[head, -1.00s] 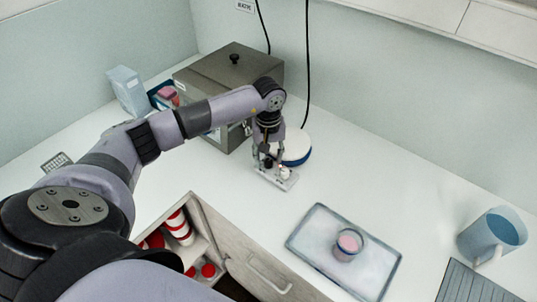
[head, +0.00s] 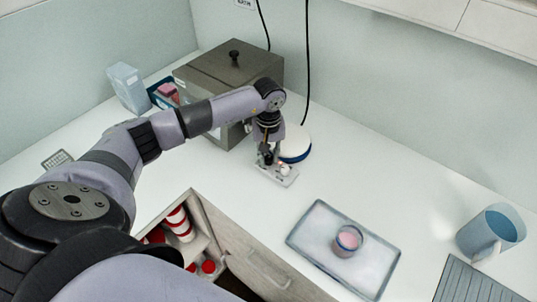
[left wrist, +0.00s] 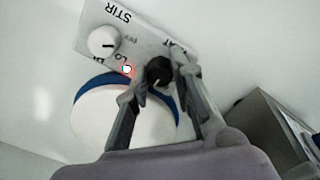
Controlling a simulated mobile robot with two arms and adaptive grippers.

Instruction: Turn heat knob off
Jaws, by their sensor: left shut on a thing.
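The control panel (head: 288,179) with its knobs sits at the front of a round white plate with a blue rim (head: 297,150). In the left wrist view the panel (left wrist: 122,22) reads STIR beside a white knob (left wrist: 103,41). A black knob (left wrist: 158,72) sits by a partly hidden label ending in "AT". A small light (left wrist: 127,69) glows red between the knobs. My left gripper (head: 268,158) points down at the panel. In the left wrist view its fingers (left wrist: 160,78) are shut on the black knob's sides. My right gripper is not in view.
A grey metal box with a black-knobbed lid (head: 232,68) stands behind my left arm. A blue tray (head: 325,262) holding a small jar (head: 347,241) lies front right, with a blue jug (head: 491,232) further right. An open cupboard (head: 195,235) is below the counter.

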